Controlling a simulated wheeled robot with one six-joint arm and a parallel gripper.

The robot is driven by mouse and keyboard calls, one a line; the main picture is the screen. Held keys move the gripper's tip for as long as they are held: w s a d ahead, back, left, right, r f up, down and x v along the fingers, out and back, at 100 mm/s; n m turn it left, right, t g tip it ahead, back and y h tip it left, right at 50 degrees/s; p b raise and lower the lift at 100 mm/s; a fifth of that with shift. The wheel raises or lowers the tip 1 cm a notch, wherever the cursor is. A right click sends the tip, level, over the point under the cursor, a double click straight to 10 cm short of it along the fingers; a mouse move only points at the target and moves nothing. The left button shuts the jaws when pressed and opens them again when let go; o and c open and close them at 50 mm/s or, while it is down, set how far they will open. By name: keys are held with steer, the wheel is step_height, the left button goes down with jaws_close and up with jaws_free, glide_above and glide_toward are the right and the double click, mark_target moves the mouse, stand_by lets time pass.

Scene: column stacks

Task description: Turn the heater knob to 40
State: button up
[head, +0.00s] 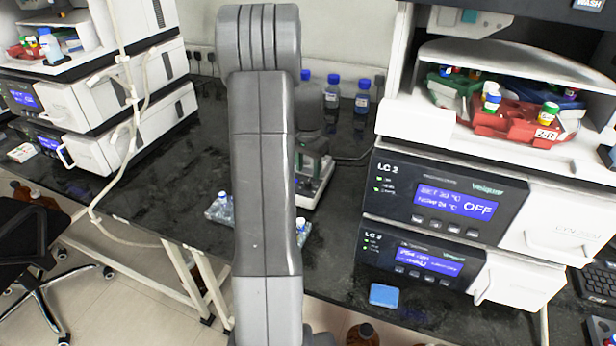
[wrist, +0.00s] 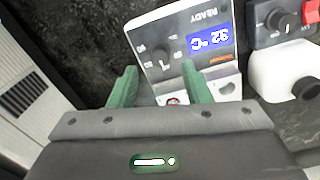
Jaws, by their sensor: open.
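The heater (wrist: 205,70) shows in the wrist view as a pale unit with a grey panel, seen upside down. Its blue display (wrist: 208,40) reads 32 °C, with READY printed above. A small dark heater knob (wrist: 161,58) sits on the panel with numbers around it; its pointer setting is too small to read. My gripper (wrist: 158,84) is open, its two green fingers apart with nothing between them. The fingertips lie either side of the knob in the picture, and I see no contact with it. In the head view the heater (head: 318,190) is partly hidden by my arm.
In the wrist view, a red-and-grey device with a black knob (wrist: 279,20) and a white device (wrist: 288,75) stand beside the heater. In the head view, LC 2 units (head: 440,205) stand right, blue-capped bottles (head: 362,98) behind, and a blue block (head: 384,295) near the bench front.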

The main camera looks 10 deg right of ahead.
mark_target(308, 181)
step_height(308, 181, up, 9)
steer(key=shift+r, duration=0.15)
stand_by(0.4)
step_height(308, 181, down, 14)
steer(key=shift+r, duration=0.1)
stand_by(0.4)
